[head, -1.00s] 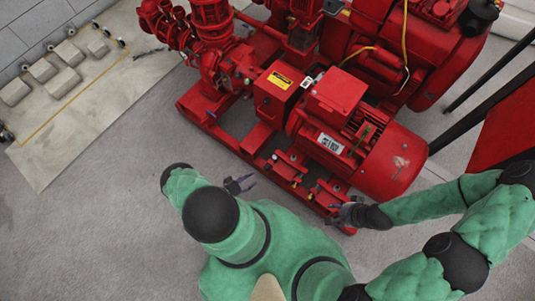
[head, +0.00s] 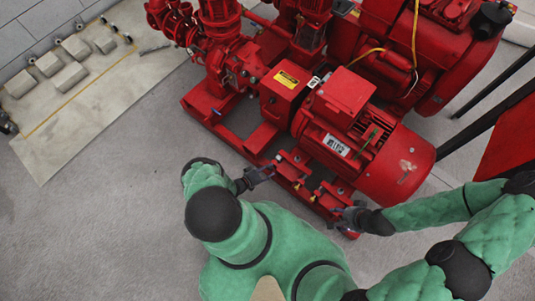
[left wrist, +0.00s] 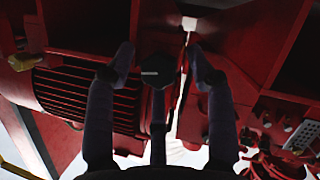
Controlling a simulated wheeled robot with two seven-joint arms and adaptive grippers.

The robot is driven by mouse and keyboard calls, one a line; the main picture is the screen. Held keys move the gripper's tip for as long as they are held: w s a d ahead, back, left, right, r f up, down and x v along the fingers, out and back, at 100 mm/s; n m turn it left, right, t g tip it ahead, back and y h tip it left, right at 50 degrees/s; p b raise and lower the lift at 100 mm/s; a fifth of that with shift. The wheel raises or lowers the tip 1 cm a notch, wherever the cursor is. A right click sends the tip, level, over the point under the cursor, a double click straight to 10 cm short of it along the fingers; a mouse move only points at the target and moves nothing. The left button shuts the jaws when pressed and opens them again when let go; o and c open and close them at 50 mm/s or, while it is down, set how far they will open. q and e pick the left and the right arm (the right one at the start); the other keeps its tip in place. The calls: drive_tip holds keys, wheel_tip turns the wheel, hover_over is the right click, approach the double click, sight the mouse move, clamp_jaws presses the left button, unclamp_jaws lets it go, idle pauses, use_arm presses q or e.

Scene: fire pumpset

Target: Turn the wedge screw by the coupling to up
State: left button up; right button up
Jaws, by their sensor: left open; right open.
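The wedge screw (left wrist: 157,72) shows in the left wrist view as a dark hexagonal head with a short pale line lying about level across it. It sits between the two open fingers of my left gripper (left wrist: 160,62), with a gap on each side. In the head view my left gripper (head: 270,173) is at the near edge of the red pumpset base, below the yellow-labelled coupling guard (head: 283,82). I cannot make out the screw there. My right gripper (head: 340,211) is open by the base's near right end.
The red motor (head: 385,160) stands right of the guard, with its fins (left wrist: 85,92) close by in the left wrist view. Small brass-tipped fittings (head: 298,184) line the near base rail.

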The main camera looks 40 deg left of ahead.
use_arm(q)
drive_tip(key=c, duration=1.1)
clamp_jaws()
drive_tip(key=m+y, duration=0.2)
drive_tip(key=m, duration=0.1)
drive_tip(key=shift+m+y, duration=0.4)
drive_tip(key=shift+r+m+y, duration=0.1)
drive_tip(key=shift+m+y, duration=0.2)
drive_tip(key=shift+m, duration=0.2)
